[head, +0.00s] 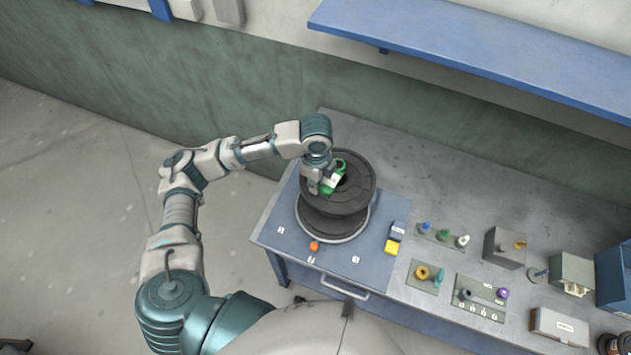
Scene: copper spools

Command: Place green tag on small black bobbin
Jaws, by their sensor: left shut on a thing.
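A black bobbin (358,194) stands upright on the blue mat of the workbench, with a wide top flange and a lower flange inside a pale ring. My left gripper (323,184) is over the left part of its top flange, shut on the green tag (339,167). The tag has a green loop and a white patch, and lies over the middle of the flange. I cannot tell whether it touches the bobbin. The gripper hides part of the tag. My right gripper is not in view.
To the right, the workbench (430,170) carries small trays of coloured pegs, grey boxes and a white box (560,327). A blue shelf (480,55) juts from the wall above.

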